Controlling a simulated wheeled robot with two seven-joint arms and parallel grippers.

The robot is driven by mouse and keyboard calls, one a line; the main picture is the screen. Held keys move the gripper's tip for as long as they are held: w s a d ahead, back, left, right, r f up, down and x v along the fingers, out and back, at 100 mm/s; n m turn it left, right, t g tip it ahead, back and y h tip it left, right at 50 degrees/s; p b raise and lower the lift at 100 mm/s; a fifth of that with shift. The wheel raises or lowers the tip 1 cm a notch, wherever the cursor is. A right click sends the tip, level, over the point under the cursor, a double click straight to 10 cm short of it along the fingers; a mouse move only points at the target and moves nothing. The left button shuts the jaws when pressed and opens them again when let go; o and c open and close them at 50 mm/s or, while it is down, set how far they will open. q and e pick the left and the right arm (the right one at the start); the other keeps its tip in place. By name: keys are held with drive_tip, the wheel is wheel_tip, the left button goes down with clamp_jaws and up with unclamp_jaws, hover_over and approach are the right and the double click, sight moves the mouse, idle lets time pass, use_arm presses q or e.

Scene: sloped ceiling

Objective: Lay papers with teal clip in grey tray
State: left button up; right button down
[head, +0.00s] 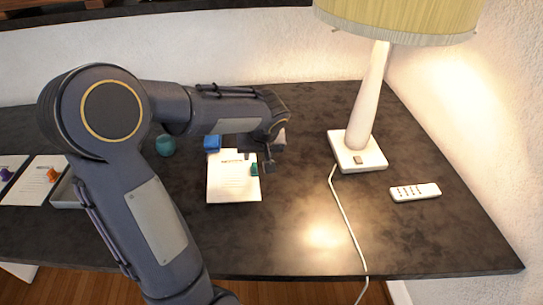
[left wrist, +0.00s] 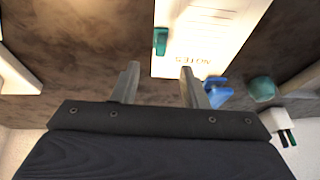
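A white stack of papers (head: 230,184) lies on the dark desk, with a teal clip (head: 254,169) on its right edge. The papers (left wrist: 205,35) and teal clip (left wrist: 160,41) also show in the left wrist view. My left gripper (head: 268,160) is above the desk by the clip side of the papers. Its fingers (left wrist: 157,75) are spread and empty, with the papers' near edge beyond them. The grey tray (head: 66,193) is at the left, partly hidden behind my left arm. My right gripper is not in view.
A blue object (head: 212,142) and a teal round object (head: 165,146) are behind the papers. Papers with an orange clip (head: 36,181) and papers with a purple clip (head: 10,166) lie far left. A lamp (head: 359,150), its cord and a remote (head: 415,192) are right.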

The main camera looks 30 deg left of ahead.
sight(254, 165)
use_arm(q)
drive_tip(key=x, duration=0.7)
drive_tip(key=shift+w+a+f, duration=0.1)
drive_tip(key=shift+f, duration=0.25)
clamp_jaws()
drive_tip(key=shift+s+d+b, duration=0.8)
drive_tip(key=shift+s+b, duration=0.15)
drive_tip(key=shift+s+d+b, duration=1.2)
drive_tip(key=shift+s+d, duration=0.3)
drive_tip(key=shift+s, duration=0.2)
